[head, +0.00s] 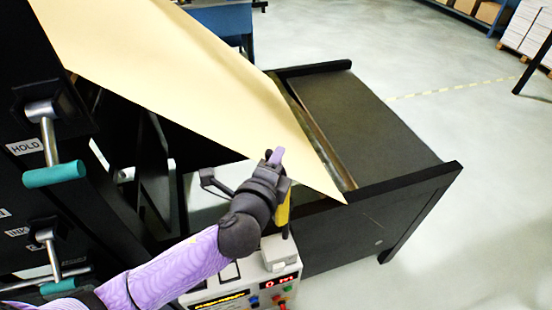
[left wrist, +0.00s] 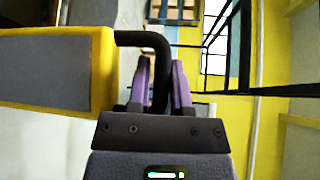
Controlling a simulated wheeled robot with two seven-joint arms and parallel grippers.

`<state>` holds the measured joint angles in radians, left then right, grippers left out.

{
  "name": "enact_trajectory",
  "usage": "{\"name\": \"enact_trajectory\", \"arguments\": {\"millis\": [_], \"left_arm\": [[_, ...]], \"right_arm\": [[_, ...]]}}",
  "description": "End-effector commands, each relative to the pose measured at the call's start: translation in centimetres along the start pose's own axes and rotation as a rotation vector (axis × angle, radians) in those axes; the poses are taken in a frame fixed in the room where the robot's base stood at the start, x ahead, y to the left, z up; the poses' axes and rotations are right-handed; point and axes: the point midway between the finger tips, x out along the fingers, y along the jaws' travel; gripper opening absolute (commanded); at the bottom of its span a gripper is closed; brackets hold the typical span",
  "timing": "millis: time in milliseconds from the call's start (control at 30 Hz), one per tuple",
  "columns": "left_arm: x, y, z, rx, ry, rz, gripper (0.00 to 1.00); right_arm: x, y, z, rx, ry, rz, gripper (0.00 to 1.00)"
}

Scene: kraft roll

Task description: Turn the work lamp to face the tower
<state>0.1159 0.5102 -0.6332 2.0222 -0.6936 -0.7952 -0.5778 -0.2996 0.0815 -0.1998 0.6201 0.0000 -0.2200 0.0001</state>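The work lamp shows in the left wrist view as a yellow frame with a grey panel (left wrist: 45,73) at the left. A black bent handle (left wrist: 150,40) runs from it between my left gripper's fingers. My left gripper (left wrist: 162,85) looks shut on this handle, a purple finger on each side. In the head view my left gripper (head: 275,157) is just above the control box, and a yellow strip of the lamp (head: 284,208) shows beside it. The rest of the lamp is hidden there. I cannot tell which thing is the tower. My right gripper is out of view.
A control box (head: 282,270) with a red display and buttons stands below. A tan kraft sheet (head: 180,75) slopes close above the gripper. Black panels with teal-handled levers (head: 54,174) stand left. A dark table (head: 370,125) is right; open floor lies beyond.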

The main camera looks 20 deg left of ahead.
Motion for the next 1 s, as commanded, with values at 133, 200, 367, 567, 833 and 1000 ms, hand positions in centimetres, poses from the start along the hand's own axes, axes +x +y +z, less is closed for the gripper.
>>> {"name": "enact_trajectory", "arguments": {"millis": [133,200,367,567,833,1000], "left_arm": [[0.0,0.0,0.0,0.0,0.0,0.0,0.0],[0.0,0.0,0.0,0.0,0.0,0.001,0.0],[0.0,0.0,0.1,0.004,0.014,-0.001,0.0],[0.3,-0.1,0.4,0.019,0.145,-0.022,0.0],[0.4,0.0,0.4,0.02,0.161,-0.026,0.0],[0.4,0.0,0.4,0.019,0.16,-0.026,0.52]], "right_arm": [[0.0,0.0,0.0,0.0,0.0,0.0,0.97],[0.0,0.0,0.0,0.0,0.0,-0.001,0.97],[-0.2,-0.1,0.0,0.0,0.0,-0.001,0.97],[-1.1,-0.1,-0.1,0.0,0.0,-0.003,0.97],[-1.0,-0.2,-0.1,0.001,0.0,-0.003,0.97],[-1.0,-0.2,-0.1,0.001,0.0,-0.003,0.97]]}}
